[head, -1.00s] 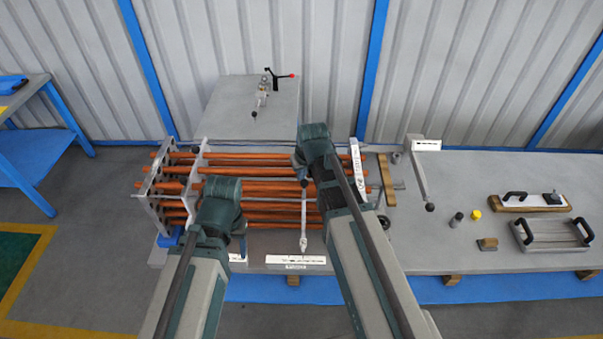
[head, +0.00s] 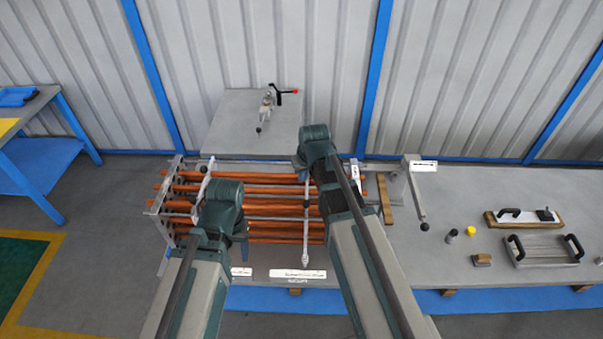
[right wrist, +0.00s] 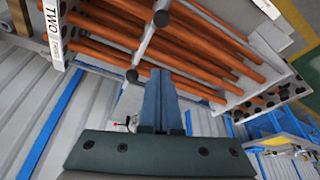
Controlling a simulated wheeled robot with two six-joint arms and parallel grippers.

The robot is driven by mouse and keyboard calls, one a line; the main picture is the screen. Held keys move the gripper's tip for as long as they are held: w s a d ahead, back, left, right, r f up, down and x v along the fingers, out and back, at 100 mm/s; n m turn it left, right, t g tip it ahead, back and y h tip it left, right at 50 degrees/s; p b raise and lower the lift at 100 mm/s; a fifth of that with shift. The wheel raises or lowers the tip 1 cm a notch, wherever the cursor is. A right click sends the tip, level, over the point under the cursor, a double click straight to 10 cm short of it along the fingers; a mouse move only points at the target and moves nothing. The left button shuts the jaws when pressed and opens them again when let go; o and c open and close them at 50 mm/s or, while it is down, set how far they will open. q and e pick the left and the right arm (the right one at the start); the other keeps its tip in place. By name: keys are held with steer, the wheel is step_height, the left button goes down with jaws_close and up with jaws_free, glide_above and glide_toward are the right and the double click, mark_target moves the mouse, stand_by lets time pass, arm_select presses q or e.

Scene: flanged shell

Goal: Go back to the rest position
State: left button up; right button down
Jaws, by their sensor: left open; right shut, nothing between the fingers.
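My left arm's end (head: 222,195) hangs over the left part of the orange tube bundle (head: 285,190). Its jaws are largely hidden under the wrist. My right arm's end (head: 316,145) is above the right part of the bundle, and its jaws are hidden in the head view. In the right wrist view the right gripper (right wrist: 162,75) has its blue-grey fingers together with nothing between them. Behind them are the orange tubes (right wrist: 200,45), passing through perforated end plates (right wrist: 275,95). Contact with the tubes is not visible.
A grey box (head: 230,115) with a red-tipped clamp (head: 268,100) stands behind the bundle. On the bench at right are a yellow cap (head: 470,231), a handled plate (head: 543,249) and a handled board (head: 525,217). A blue table (head: 30,175) stands at left. Corrugated wall closes the back.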

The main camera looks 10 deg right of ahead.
arm_select(q)
steer(key=shift+r, duration=0.45)
arm_select(e)
steer(key=shift+s+r, duration=0.2)
steer(key=shift+r, duration=0.25)
arm_select(q)
step_height(320, 180, down, 20)
steer(key=b, duration=1.9)
steer(key=shift+b, duration=0.3)
arm_select(e)
steer(key=s+a+f+n+g+h, duration=0.1)
steer(key=s+a+f, duration=0.4)
steer(key=s+f, duration=0.5)
steer(key=s+a+f+n+g, duration=0.1)
steer(key=s+a+f+g, duration=0.2)
steer(key=s+a+f, duration=0.3)
steer(key=s+f, duration=0.3)
steer(key=f, duration=0.2)
steer(key=shift+s+a+n+h, duration=0.2)
steer(key=shift+s+n+h, duration=0.1)
steer(key=shift+s+h, duration=0.1)
